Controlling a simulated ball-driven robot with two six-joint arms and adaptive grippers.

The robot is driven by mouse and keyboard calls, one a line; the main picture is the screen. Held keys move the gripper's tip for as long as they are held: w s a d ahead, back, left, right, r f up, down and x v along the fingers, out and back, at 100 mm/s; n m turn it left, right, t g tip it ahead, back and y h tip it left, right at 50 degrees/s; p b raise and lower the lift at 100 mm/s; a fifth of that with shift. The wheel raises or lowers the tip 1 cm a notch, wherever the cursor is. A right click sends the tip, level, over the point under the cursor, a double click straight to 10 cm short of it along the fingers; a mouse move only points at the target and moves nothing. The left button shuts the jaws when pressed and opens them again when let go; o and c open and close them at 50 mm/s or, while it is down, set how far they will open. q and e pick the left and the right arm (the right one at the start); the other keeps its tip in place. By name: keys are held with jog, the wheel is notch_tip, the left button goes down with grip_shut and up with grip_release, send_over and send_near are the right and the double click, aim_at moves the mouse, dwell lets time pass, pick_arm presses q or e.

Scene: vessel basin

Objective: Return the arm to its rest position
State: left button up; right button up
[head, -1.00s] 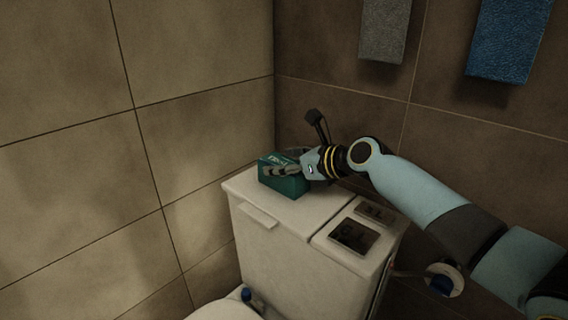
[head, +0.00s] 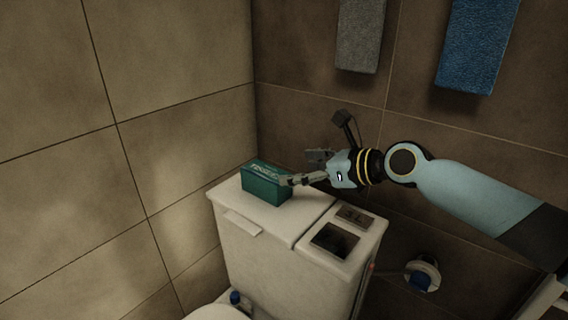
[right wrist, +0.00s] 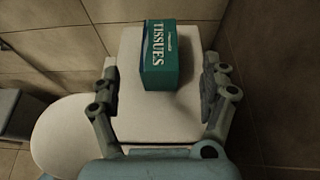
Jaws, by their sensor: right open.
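My right gripper (head: 308,168) is open and empty above the toilet tank, just right of a green tissue box (head: 266,184). My right arm (head: 460,192) reaches in from the right edge of the head view. In the right wrist view the tissue box (right wrist: 159,56) rests on the tank lid, ahead of and between the two spread fingers (right wrist: 160,85). The fingers look apart from the box there. In the head view one finger overlaps the box's right edge. My left gripper is not in view.
The box stands on the white toilet tank (head: 255,225), beside a panel with a dark square recess (head: 335,238). Tiled walls close in behind and left. A grey towel (head: 360,35) and a blue towel (head: 478,45) hang above my arm. A fixture (head: 422,275) is below the arm.

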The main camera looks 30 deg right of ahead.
jog(key=shift+s+d+r, duration=0.2)
jog(key=shift+s+r, duration=0.05)
jog(key=shift+s, duration=0.35)
